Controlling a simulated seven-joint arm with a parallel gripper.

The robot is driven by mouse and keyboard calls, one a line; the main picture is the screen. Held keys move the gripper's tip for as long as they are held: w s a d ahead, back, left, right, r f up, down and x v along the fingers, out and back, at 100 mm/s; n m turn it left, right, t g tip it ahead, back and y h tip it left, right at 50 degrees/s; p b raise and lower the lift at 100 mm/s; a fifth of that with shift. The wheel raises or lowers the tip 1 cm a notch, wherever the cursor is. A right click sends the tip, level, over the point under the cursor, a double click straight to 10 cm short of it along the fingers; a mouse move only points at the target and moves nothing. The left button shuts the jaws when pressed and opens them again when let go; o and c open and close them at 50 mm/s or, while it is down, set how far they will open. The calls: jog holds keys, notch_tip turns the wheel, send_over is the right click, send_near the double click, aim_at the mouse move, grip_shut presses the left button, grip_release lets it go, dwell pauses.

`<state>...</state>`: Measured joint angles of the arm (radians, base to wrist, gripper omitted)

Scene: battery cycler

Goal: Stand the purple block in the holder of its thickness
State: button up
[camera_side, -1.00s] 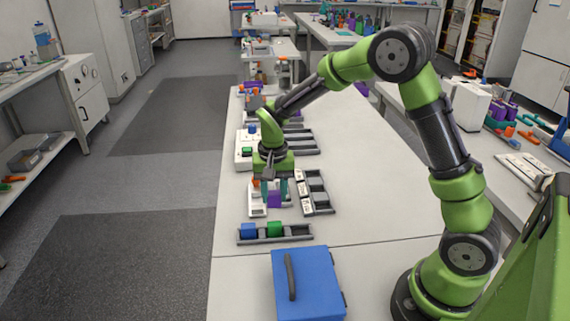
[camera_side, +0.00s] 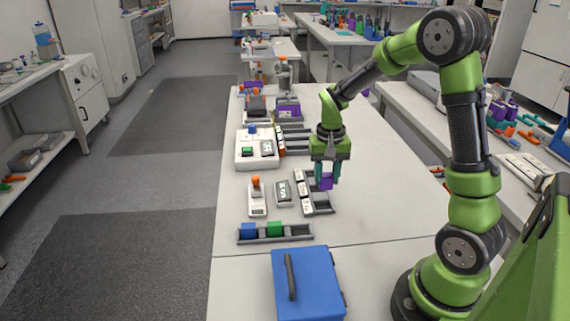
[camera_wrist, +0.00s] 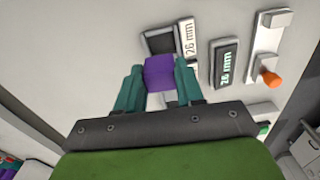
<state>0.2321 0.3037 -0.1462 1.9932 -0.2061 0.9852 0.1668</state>
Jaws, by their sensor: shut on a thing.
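My gripper (camera_side: 326,178) has its teal fingers shut on the purple block (camera_wrist: 160,73), which also shows in the side view (camera_side: 326,182). The block is held above the dark holder row (camera_side: 309,193), near its right side. In the wrist view, an open dark compartment of the holder (camera_wrist: 160,42) shows just past the block, with a label (camera_wrist: 188,38) reading 26 mm beside it. The block and fingers hide other parts of the holder. A dark display (camera_wrist: 225,63) left of the holder in the side view reads 26 mm in the wrist view.
A white gauge with an orange knob (camera_side: 257,197) stands left of the display. A grey tray (camera_side: 294,237) holds a blue and a green block. A blue case (camera_side: 306,285) lies nearer. A white device (camera_side: 243,160) and other holders stand behind. Bare table lies to the right.

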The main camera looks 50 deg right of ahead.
aim_at(325, 189)
jog(key=shift+a+f+n, duration=0.1)
jog(key=shift+f+n, duration=0.05)
jog(key=shift+n, duration=0.15)
jog(key=shift+f, duration=3.15)
jog(key=shift+f, duration=0.25)
jog(key=o, duration=1.2)
jog(key=shift+w, duration=0.1)
